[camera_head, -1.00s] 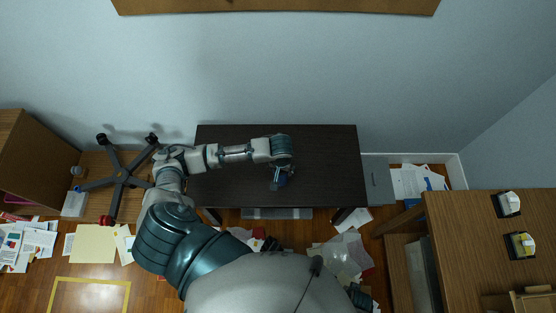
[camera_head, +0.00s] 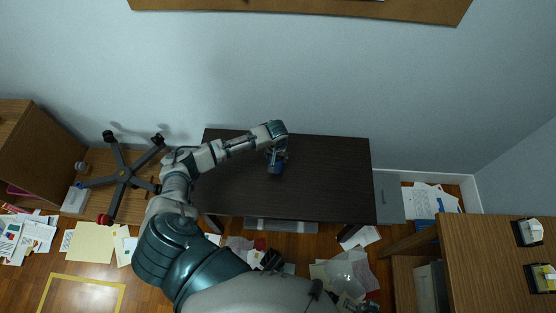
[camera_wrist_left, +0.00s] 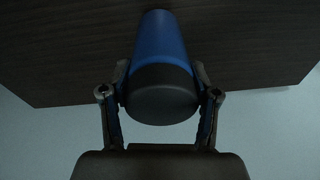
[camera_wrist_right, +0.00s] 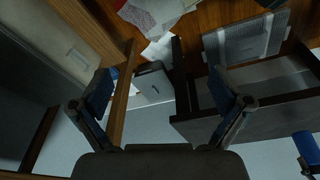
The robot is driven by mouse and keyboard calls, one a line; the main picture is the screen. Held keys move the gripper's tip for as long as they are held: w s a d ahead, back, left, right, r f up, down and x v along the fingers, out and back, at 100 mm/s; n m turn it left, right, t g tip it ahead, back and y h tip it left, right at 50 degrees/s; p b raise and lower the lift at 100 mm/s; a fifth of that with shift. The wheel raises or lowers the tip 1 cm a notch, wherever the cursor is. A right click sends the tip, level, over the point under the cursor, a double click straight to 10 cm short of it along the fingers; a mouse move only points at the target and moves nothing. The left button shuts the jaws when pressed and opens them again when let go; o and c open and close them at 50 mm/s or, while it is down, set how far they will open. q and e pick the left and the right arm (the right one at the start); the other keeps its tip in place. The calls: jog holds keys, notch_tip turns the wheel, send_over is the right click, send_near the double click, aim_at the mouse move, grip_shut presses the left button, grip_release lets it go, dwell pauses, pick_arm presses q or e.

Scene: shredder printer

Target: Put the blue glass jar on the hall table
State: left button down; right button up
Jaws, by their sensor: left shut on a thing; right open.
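The hall table (camera_head: 320,190) is a dark, bare table against the wall in the head view. The blue jar (camera_wrist_left: 162,40) has a dark round end (camera_wrist_left: 162,95) facing the camera in the left wrist view. My left gripper (camera_head: 277,160) is shut around that end, with a finger on each side. The jar's blue body (camera_head: 277,169) shows over the back middle of the tabletop. I cannot tell whether it touches the top. My right gripper (camera_wrist_right: 160,90) is open and empty, away from the jar.
An upturned chair base (camera_head: 123,175) lies left of the table. Papers (camera_head: 95,242) and clear plastic litter the floor. A wooden desk (camera_head: 495,265) stands at the right, and a grey box (camera_head: 388,195) is beside the table. The tabletop is otherwise clear.

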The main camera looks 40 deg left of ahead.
pick_arm(q)
notch_tip(320, 180, down, 3)
jog(key=shift+b, duration=0.6)
jog(key=shift+w+f, duration=0.1)
jog(key=shift+f, duration=0.15)
jog(key=shift+c, duration=1.3)
grip_release()
pick_arm(e)
jog(key=v, duration=0.4)
pick_arm(q)
jog(key=shift+r, duration=0.1)
